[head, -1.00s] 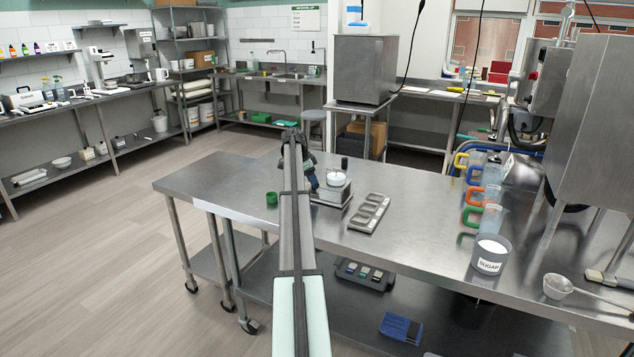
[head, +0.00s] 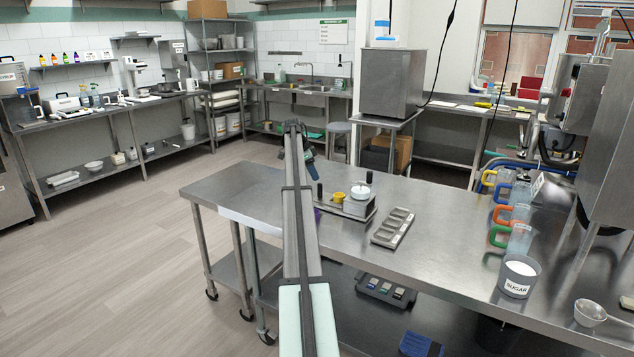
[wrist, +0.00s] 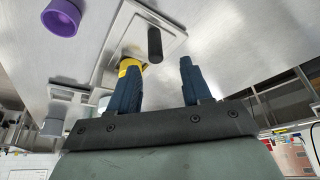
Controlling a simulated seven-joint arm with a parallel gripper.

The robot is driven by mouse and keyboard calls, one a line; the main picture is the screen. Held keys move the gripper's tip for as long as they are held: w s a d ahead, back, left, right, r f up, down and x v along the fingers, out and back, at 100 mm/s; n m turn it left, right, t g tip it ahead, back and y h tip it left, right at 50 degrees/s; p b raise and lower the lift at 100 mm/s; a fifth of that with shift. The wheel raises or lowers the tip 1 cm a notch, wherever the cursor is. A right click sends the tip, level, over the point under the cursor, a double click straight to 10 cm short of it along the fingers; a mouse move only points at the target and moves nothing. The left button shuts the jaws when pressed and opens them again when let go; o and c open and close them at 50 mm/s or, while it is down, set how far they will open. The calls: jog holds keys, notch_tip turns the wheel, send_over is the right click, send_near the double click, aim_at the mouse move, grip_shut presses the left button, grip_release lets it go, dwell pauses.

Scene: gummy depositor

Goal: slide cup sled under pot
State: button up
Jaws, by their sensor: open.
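The cup sled is a flat metal plate (wrist: 172,22) with an upright black post (wrist: 154,44); the post also shows in the head view (head: 320,190). A yellow cup (head: 338,197) sits by the post; in the wrist view my left finger partly hides it. A round white-topped pot (head: 361,190) stands just right of the yellow cup on a metal base (head: 352,210). My gripper (wrist: 158,66) is open and empty, its blue fingers apart. The post appears between and beyond the fingertips; I cannot tell how far off it is. In the head view my gripper (head: 312,170) is above and left of the post.
A purple cup (wrist: 63,15) stands beside the sled; my arm mostly hides it in the head view. A metal mold tray (head: 393,227) lies to the right. Several coloured-handled jugs and a sugar container (head: 519,276) stand farther right. The table's left end (head: 215,190) is bare.

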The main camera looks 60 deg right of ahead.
jog(key=v, duration=0.6)
jog(key=w+a+f+n, duration=0.1)
jog(key=w+a+f, duration=0.2)
jog(key=w+a, duration=0.1)
jog(key=w+a+f+n+t+h, duration=0.1)
jog(key=w+a+f+n, duration=0.1)
jog(key=w+a+f, duration=0.2)
jog(key=w+a+f+n, duration=0.1)
jog(key=w+a+f, duration=0.3)
jog(key=w+a, duration=0.2)
jog(key=shift+w+a+n+t, duration=0.1)
jog(key=shift+a+n+t, duration=0.05)
jog(key=shift+a, duration=0.35)
jog(key=shift+w+a+n+t, duration=0.15)
jog(key=shift+a, duration=0.35)
jog(key=shift+s, duration=0.1)
jog(key=s+d+r+m, duration=0.2)
jog(key=s+d+r, duration=0.4)
jog(key=s+d, duration=0.55)
jog(key=m+g+y, duration=0.1)
jog(key=m+g, duration=0.1)
jog(key=m, duration=0.1)
send_near(320, 184)
jog(key=x, duration=1.2)
jog(key=shift+w+d+f, duration=0.15)
